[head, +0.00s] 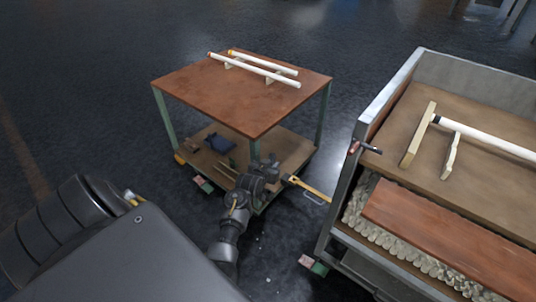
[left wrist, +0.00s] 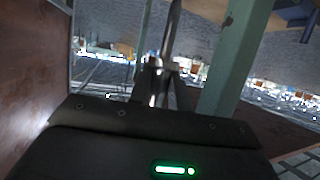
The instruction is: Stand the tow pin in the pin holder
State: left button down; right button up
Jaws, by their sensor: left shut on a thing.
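My left gripper (head: 264,166) is in front of the near edge of the wooden table trolley, low beside its front leg. In the left wrist view (left wrist: 155,75) it is shut on a slim dark metal rod, which I take to be the tow pin (left wrist: 174,28); the rod points up, slightly tilted. In the head view the pin cannot be made out against the dark gripper. A small copper and black fitting (head: 366,148) sits at the left wall of the grey cart; I cannot tell whether it is the pin holder. My right gripper is not in view.
A yellow bar (head: 309,189) with a metal loop lies right of my gripper. The grey cart (head: 395,90) stands at right. Dark floor is clear behind.

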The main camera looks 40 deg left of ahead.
pick_arm(q)
jog(key=shift+s+a+f+y, duration=0.15)
jog(key=shift+s+a+f, duration=0.15)
jog(key=shift+f, duration=0.25)
jog(key=shift+s+a+f+y, duration=0.15)
jog(key=shift+s+f, duration=0.1)
jog(key=shift+f, duration=0.25)
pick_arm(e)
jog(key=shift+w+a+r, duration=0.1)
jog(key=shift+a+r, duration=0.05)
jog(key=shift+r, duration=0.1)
